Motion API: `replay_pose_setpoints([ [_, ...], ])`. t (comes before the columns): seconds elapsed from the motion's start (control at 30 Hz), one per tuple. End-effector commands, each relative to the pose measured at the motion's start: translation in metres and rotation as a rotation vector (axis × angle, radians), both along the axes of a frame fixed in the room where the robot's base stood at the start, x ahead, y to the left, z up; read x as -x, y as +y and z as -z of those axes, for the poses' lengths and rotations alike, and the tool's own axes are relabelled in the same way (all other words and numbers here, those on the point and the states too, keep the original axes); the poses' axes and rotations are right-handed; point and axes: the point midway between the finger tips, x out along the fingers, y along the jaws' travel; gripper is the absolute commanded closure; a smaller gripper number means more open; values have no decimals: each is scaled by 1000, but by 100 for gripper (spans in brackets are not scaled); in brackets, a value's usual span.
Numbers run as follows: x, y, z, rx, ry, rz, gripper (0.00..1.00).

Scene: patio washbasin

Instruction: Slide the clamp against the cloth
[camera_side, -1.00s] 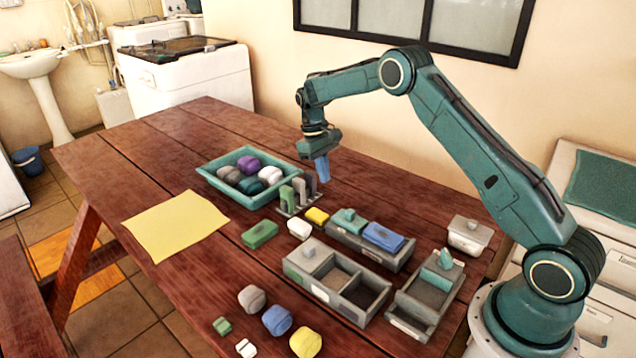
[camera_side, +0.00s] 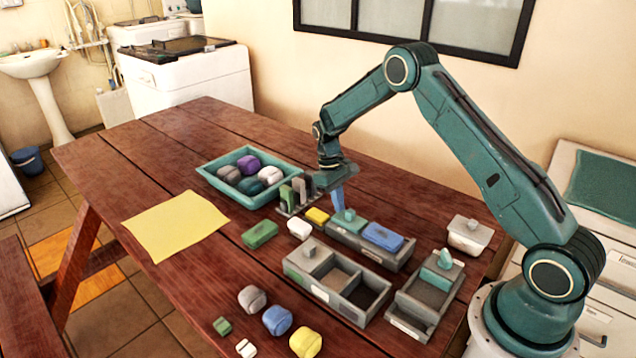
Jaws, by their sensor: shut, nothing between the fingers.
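The yellow cloth (camera_side: 175,225) lies flat on the left part of the wooden table. I cannot tell for sure which thing is the clamp. A small rack (camera_side: 294,208) with upright green and grey pieces stands behind the loose blocks. A green block (camera_side: 260,234) lies right of the cloth, apart from it, with a white block (camera_side: 299,229) and a yellow block (camera_side: 317,215) further right. My gripper (camera_side: 338,203) is shut and empty, pointing down just right of the rack, above or behind the grey box with a teal piece (camera_side: 348,220).
A teal tray (camera_side: 215,181) of rolled cloths sits behind. Grey compartment boxes (camera_side: 337,283) and (camera_side: 425,297), a blue block (camera_side: 382,236) and a lidded tub (camera_side: 468,234) crowd the right. Several rolls and small blocks lie in front.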

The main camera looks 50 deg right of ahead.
Motion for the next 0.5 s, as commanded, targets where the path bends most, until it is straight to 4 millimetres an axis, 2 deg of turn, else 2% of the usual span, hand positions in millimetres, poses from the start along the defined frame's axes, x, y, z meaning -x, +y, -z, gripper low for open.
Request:
replay_pose_setpoints([
  [0.5, 6, 0, 0, 0, 1, 0, 100],
])
